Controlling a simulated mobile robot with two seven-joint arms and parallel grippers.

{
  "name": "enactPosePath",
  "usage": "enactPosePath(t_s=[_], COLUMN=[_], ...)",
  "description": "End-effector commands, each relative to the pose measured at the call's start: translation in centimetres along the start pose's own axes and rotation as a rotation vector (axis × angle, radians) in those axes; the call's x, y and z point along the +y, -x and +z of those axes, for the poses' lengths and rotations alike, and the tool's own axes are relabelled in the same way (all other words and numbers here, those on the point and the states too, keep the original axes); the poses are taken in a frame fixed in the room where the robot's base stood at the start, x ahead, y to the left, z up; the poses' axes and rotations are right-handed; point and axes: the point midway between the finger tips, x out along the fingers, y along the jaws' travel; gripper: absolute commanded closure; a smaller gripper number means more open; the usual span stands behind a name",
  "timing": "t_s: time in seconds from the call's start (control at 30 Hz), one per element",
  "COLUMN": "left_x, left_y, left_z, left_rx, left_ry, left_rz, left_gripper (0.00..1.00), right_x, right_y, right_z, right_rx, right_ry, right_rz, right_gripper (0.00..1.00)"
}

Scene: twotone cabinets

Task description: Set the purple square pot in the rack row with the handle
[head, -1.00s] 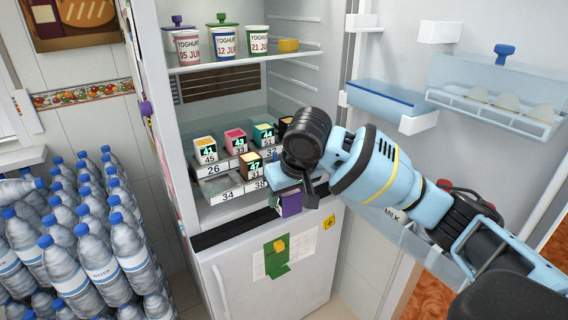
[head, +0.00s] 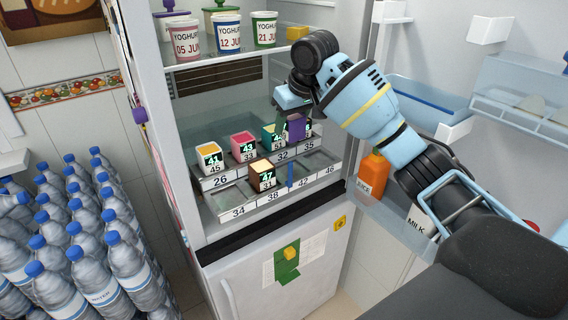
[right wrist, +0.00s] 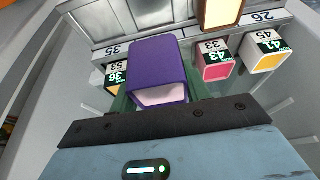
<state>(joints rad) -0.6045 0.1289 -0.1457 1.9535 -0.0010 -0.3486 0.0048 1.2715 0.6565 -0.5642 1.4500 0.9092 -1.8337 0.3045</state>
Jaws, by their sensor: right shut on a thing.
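The purple square pot (head: 297,127) is held by my right gripper (head: 293,112), over the right part of the rack's back row. In the right wrist view the purple pot (right wrist: 158,60) sits between the green fingers, tilted in the picture. The rack (head: 250,205) has two stepped rows. A small blue upright tab, which looks like the handle (head: 290,175), stands at the front row near labels 38 and 42. My left gripper is out of view.
The back row holds a yellow-topped pot (head: 210,157), a pink pot (head: 243,147) and a teal pot (head: 269,134); another is partly hidden behind the purple pot. Yoghurt tubs (head: 228,35) stand on the shelf above. The open fridge door, with an orange bottle (head: 373,172), is at right.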

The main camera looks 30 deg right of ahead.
Motion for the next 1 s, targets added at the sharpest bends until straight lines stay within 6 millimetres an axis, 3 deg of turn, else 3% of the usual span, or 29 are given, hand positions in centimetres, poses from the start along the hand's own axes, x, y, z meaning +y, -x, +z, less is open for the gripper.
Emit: enactPosePath(t_s=[0.17,0.5,0.83,1.0], left_x=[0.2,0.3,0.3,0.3], left_y=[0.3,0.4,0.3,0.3], left_z=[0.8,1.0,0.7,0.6], left_rx=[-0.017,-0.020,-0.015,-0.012], left_ry=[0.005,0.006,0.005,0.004], left_rz=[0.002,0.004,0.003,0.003], left_gripper=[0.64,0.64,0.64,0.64], right_x=[0.0,0.0,0.0,0.0], right_y=[-0.1,-4.9,-6.0,-7.8], right_z=[0.1,2.1,2.5,3.3], right_rx=[0.001,-0.002,0.001,-0.001], right_ry=[0.000,-0.001,-0.001,-0.001], right_rz=[0.001,0.001,0.001,0.001], right_gripper=[0.80,0.80,0.80,0.80])
